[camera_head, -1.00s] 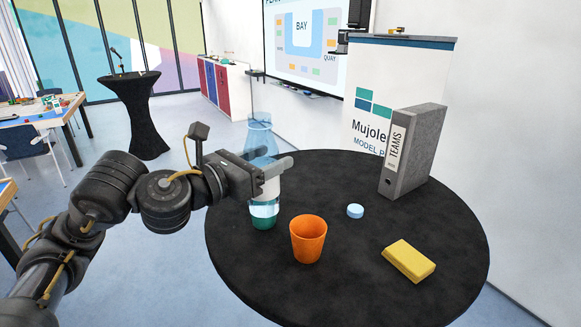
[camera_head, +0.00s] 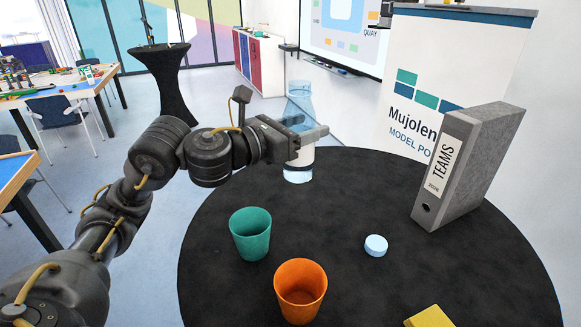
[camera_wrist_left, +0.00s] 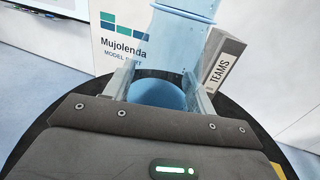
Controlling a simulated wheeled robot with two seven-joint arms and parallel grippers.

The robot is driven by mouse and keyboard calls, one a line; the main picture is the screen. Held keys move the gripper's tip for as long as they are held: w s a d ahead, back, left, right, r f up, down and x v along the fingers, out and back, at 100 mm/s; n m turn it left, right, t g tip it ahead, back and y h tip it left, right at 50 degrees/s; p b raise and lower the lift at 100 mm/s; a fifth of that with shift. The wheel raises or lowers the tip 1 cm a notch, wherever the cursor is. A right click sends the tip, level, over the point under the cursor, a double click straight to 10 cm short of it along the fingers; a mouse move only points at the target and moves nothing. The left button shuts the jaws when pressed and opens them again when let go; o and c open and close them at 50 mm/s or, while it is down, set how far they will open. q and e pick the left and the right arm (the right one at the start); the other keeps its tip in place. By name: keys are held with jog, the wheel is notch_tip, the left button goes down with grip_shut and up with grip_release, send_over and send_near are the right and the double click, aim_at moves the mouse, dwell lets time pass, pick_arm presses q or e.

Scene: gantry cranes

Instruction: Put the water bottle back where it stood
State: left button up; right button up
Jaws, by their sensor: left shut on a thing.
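My left gripper (camera_head: 308,138) is shut around the middle of the clear, pale-blue water bottle (camera_head: 299,100). The bottle is upright over the far left edge of the round black table (camera_head: 340,215). I cannot tell whether its base touches the tabletop. In the left wrist view, the bottle (camera_wrist_left: 181,28) stands between the two fingers, and its lower part is partly hidden by my gripper body. My right gripper is not in view.
A teal cup (camera_head: 250,236) and an orange cup (camera_head: 300,290) stand near the table's left and front. A light-blue disc (camera_head: 376,245) and a yellow block (camera_head: 429,318) lie to the right. A grey binder (camera_head: 468,165) stands at the back right. The middle is clear.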

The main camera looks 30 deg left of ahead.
pick_arm(q)
jog(key=w+a+f+p, duration=0.2)
jog(key=w+a+f, duration=0.5)
jog(key=f, duration=0.5)
jog(key=shift+w+a, duration=0.15)
jog(key=shift+w, duration=0.9)
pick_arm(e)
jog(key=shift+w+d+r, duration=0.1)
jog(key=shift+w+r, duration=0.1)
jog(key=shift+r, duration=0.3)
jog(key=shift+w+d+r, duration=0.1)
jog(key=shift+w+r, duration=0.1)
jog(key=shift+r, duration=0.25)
pick_arm(q)
jog(key=shift+f, duration=0.1)
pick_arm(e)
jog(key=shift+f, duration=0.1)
pick_arm(q)
jog(key=shift+f, duration=0.1)
jog(key=o, duration=1.1)
jog(key=shift+o, duration=0.2)
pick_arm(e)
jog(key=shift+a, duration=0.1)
